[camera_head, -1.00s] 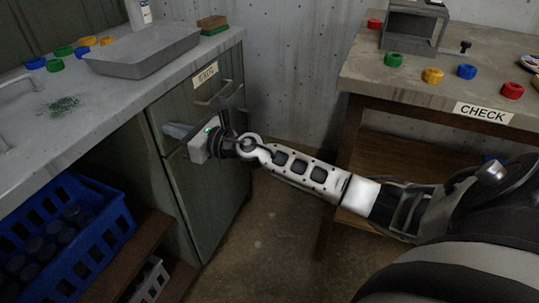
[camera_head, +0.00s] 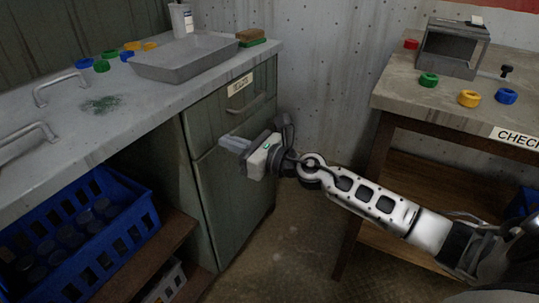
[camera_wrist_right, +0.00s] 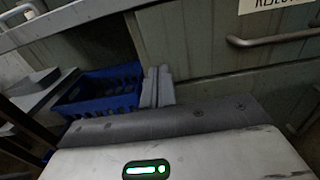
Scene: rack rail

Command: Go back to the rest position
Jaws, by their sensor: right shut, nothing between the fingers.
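My right gripper (camera_head: 232,143) reaches in from the right in the head view, in front of the green cabinet (camera_head: 232,200). Its fingers are together with nothing between them. In the wrist view the closed fingers (camera_wrist_right: 157,88) stand over the cabinet front. They look apart from the drawer handle (camera_wrist_right: 275,38), which is to their right there. My left gripper is not in view.
The cabinet's labelled drawer looks closed. Left of it, a blue crate (camera_head: 148,203) of dark round items sits under the counter (camera_head: 60,150). A grey tray (camera_head: 150,72) is on top. The CHECK table (camera_head: 400,92) stands right, with open floor (camera_head: 290,250) between.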

